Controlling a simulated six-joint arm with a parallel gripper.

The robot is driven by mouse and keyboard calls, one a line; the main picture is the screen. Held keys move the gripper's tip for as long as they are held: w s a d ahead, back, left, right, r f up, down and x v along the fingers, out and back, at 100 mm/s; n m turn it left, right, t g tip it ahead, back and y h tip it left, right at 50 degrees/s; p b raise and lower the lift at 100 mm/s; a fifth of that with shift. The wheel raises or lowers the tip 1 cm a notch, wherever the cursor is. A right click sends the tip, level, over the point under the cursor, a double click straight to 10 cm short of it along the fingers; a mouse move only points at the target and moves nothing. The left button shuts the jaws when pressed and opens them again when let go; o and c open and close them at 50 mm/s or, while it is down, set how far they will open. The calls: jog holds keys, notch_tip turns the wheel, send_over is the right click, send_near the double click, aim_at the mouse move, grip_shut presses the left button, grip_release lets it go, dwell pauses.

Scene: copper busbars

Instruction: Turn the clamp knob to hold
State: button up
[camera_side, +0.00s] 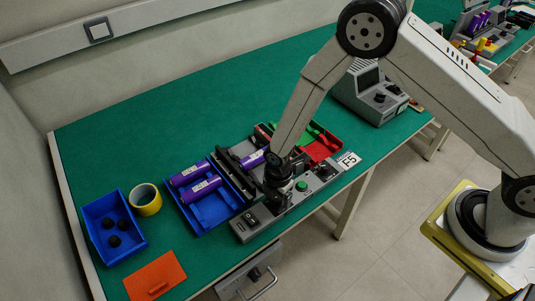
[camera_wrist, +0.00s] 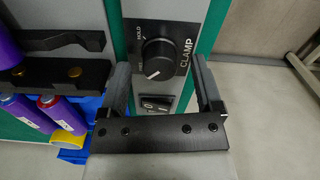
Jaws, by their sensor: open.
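The clamp knob (camera_wrist: 159,60) is round and black with a white mark toward its lower left. It sits on a black plate (camera_wrist: 186,32) lettered CLAMP, with HOLD at the upper left. My gripper (camera_wrist: 161,76) is open, one finger on each side of the knob in the wrist view, with nothing held. I cannot tell whether the fingers touch the panel. In the side view my gripper (camera_side: 278,184) is over the grey control box (camera_side: 243,228) and hides the knob.
A rocker switch (camera_wrist: 156,104) is below the knob. Purple cylinders (camera_side: 205,187) lie in a blue tray (camera_side: 212,212) beside the box. A green button (camera_side: 302,186) is right of my gripper. Yellow tape (camera_side: 146,199), a blue bin (camera_side: 97,211) and an orange plate (camera_side: 155,277) are at left.

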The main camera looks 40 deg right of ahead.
jog(key=shift+f, duration=0.35)
grip_shut()
